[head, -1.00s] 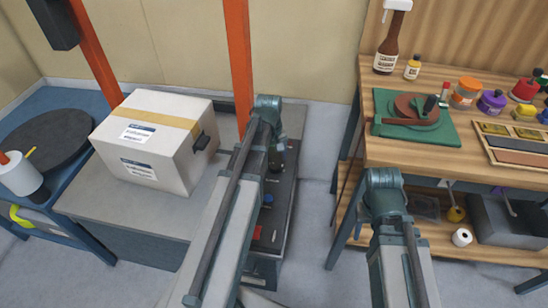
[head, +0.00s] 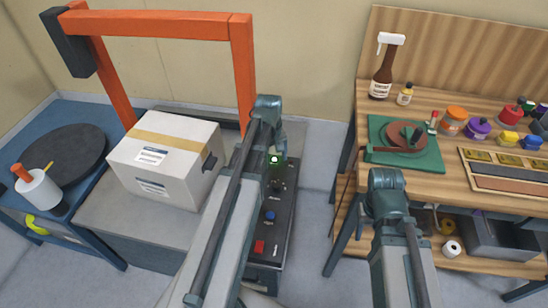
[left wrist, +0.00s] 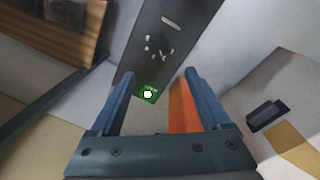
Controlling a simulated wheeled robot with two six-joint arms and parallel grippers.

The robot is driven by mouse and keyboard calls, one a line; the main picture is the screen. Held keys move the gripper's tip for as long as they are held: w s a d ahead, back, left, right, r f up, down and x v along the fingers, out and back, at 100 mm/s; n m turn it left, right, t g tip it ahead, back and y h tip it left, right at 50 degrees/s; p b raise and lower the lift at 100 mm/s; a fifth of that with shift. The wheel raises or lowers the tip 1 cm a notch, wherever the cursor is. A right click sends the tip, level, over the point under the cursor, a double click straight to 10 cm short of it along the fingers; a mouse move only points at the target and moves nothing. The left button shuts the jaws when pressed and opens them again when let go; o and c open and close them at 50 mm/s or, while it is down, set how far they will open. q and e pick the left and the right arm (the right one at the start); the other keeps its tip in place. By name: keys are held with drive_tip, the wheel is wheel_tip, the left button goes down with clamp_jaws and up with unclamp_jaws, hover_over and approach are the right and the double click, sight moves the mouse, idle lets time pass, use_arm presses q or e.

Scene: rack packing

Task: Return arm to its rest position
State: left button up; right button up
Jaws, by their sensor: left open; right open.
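My left arm reaches forward in the head view. Its gripper hangs at the far end of a dark control panel (head: 274,232), mostly hidden by my wrist. In the left wrist view my left gripper (left wrist: 158,75) is open and empty, its fingers apart. A lit green button (left wrist: 148,94) shows between the fingers; it also glows in the head view (head: 274,159). Whether the fingers touch anything there cannot be told. My right arm extends toward the wooden bench; its gripper is hidden behind my arm's end.
A white taped box (head: 165,165) sits on the grey conveyor under an orange frame (head: 165,25). The wooden bench (head: 415,105) at right holds bottles, several jars and a green mat (head: 380,155). Bare floor (head: 315,185) lies between panel and bench.

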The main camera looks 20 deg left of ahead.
idle(0.3)
use_arm(q)
drive_tip(key=s+d+r+m+p, duration=0.1)
drive_tip(key=s+d+m, duration=0.3)
drive_tip(key=d, duration=0.3)
drive_tip(key=s+d+r+m+y+p, duration=0.1)
drive_tip(key=s+d+m, duration=0.4)
drive_tip(key=d, duration=0.3)
drive_tip(key=s+d+r+m+p, duration=0.2)
drive_tip(key=s+d+m, duration=0.2)
drive_tip(key=d, duration=0.4)
drive_tip(key=shift+s+g+y, duration=0.4)
drive_tip(key=shift+s, duration=0.1)
drive_tip(key=shift+d+r, duration=0.1)
drive_tip(key=shift+c, duration=0.2)
